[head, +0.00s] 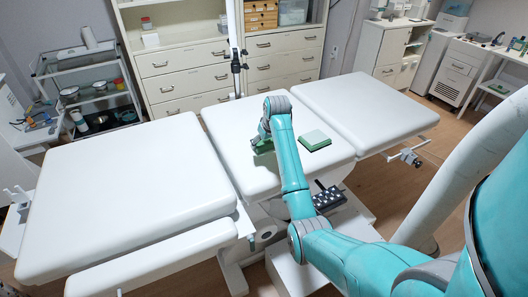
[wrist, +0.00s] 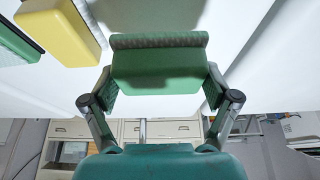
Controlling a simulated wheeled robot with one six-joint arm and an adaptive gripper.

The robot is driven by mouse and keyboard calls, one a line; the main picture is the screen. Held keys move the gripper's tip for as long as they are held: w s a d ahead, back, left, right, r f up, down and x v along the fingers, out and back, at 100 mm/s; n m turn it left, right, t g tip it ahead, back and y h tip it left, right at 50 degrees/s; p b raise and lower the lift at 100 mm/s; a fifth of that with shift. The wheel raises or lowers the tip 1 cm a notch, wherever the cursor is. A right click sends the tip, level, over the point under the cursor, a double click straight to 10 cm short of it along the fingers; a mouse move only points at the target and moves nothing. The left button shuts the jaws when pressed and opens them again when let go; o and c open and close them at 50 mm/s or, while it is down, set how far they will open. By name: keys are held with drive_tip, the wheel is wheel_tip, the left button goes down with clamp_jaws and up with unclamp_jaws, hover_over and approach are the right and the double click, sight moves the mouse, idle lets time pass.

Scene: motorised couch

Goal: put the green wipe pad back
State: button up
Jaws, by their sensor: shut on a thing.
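My gripper (wrist: 162,82) is shut on a green pad (wrist: 155,72), which sits between its two fingers in the wrist view. In the head view my gripper (head: 263,140) is low over the couch's middle section, with the green pad (head: 262,148) partly hidden under it. Whether the pad touches the couch I cannot tell. A second block, pale on top with a dark green edge (head: 314,140), lies on the couch to the right of my gripper.
The white couch (head: 130,190) has a clear left section and a clear right section (head: 365,105). The wrist view shows a yellow block (wrist: 65,30) and a green one (wrist: 14,45) at upper left. A black tray (head: 328,197) is below the couch's near edge. A trolley (head: 95,85) stands behind left.

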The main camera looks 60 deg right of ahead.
sight(265, 151)
drive_tip(key=shift+f, duration=2.15)
drive_tip(key=shift+f, duration=0.1)
drive_tip(key=o, duration=1)
drive_tip(key=v, duration=1.2)
